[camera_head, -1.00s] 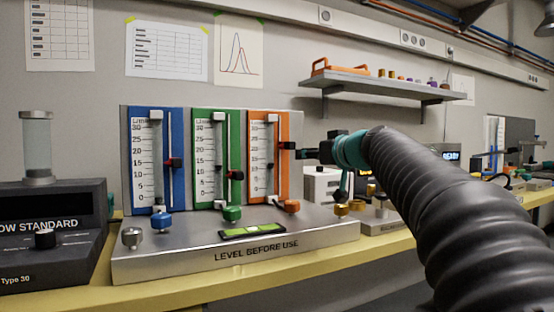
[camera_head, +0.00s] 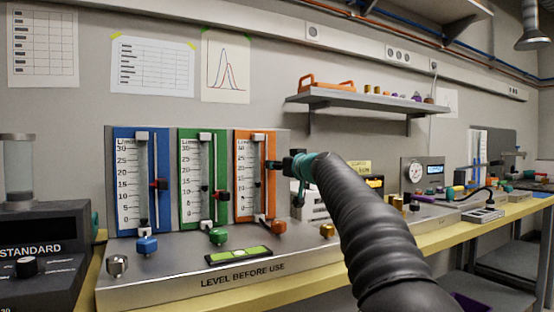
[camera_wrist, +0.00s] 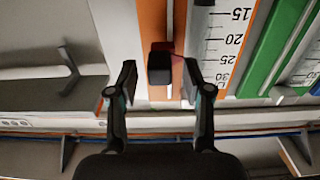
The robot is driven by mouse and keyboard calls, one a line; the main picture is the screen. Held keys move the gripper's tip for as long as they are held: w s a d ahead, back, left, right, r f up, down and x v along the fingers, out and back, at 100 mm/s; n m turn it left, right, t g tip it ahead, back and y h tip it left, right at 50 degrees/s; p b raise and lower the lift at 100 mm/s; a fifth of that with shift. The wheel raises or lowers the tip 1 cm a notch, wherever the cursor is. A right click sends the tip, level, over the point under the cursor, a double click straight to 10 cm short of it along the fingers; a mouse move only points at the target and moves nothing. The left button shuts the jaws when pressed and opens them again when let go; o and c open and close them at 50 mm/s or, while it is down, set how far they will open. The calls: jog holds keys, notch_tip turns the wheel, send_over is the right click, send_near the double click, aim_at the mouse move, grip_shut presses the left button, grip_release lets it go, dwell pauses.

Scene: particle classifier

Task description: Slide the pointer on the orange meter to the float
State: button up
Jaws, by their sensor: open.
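The orange meter (camera_head: 242,208) is the rightmost of three upright meters on a grey panel. Its pointer (camera_head: 271,165) is a small dark slider on the right-hand rail, between the 20 and 25 marks. A small dark float appears lower in the tube (camera_head: 257,184), near the 15 mark. My gripper (camera_head: 287,164) reaches the pointer from the right. In the wrist view, which shows the meter upside down, the black pointer knob (camera_wrist: 160,65) with a red part stands between my two spread fingers (camera_wrist: 158,82), with gaps on both sides.
A green meter (camera_head: 222,150) stands close beside the orange one, with a blue meter (camera_head: 120,225) at far left. Coloured knobs and a green spirit level (camera_head: 238,255) sit on the base below. A shelf (camera_head: 345,97) hangs above on the right.

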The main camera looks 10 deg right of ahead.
jog(key=shift+x, duration=0.95)
